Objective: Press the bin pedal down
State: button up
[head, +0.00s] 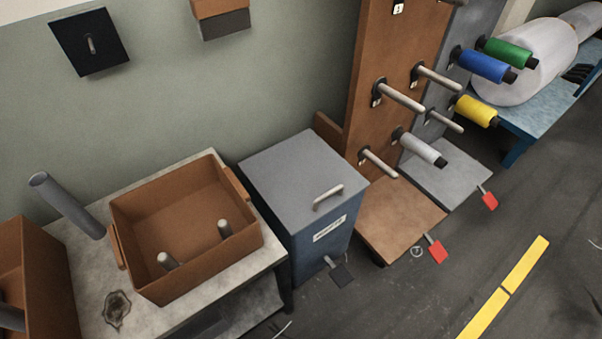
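The bin (296,200) is a blue-grey box with a flat grey lid, a light bar handle on top and a white label on its front. Its lid is shut. The bin pedal (341,274) is a small dark plate low at the front of the bin, sticking out just above the floor. Nothing touches the pedal. My gripper is not in view.
Left of the bin, a table (90,265) carries a brown crate (185,272). Right of it stand peg racks with thread spools and red pedals (437,251). Open floor (400,300) lies in front, with yellow marking (520,268).

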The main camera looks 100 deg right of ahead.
aim_at(340, 273)
jog(key=k, duration=0.3)
jog(key=k+l+z, duration=0.15)
jog(key=k+z, duration=0.2)
jog(key=k, duration=0.2)
jog(key=k+l+z, duration=0.3)
jog(key=k, duration=0.2)
jog(key=z, duration=0.55)
